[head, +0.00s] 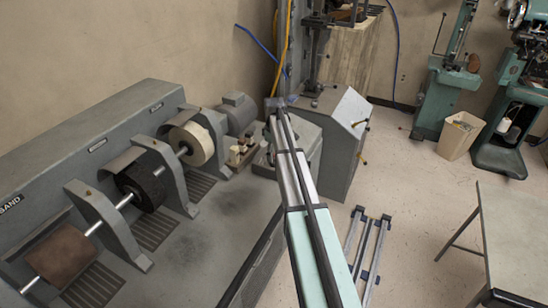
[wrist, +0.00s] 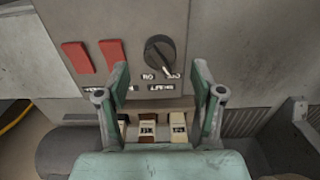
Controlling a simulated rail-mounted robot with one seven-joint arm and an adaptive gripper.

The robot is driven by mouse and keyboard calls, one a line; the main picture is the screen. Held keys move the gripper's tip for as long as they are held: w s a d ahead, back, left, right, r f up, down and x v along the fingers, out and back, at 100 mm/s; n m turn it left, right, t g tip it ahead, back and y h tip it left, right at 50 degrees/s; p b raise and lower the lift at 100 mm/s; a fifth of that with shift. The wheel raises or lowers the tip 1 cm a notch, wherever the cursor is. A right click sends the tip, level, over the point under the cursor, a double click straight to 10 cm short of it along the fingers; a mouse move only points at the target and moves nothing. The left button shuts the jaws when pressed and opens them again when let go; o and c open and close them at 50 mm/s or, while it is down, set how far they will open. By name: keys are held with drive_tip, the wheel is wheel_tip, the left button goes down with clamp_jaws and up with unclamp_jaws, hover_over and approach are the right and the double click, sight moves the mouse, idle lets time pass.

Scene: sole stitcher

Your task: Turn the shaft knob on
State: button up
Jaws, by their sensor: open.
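The shaft knob, a round black rotary knob (wrist: 160,53), sits on a grey-brown panel in the wrist view. Its pale pointer mark slants to the lower right, toward one of two small labels under it. The lettering looks upside down and is hard to read. My gripper (wrist: 161,82) is open, with its two green fingers spread left and right. The knob lies between and just beyond the fingertips, apparently untouched and clear of them. In the head view my arm reaches toward the far end of the grey machine; the knob cannot be made out there.
Two red switches (wrist: 94,56) sit left of the knob, close to the left finger. In the head view the grey sanding machine (head: 110,120) carries several wheels on a shaft. A grey cabinet (head: 345,140) stands right of my arm.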

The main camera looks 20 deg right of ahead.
drive_tip(key=shift+f+p, duration=0.35)
drive_tip(key=shift+f, duration=1.45)
drive_tip(key=c, duration=1.1)
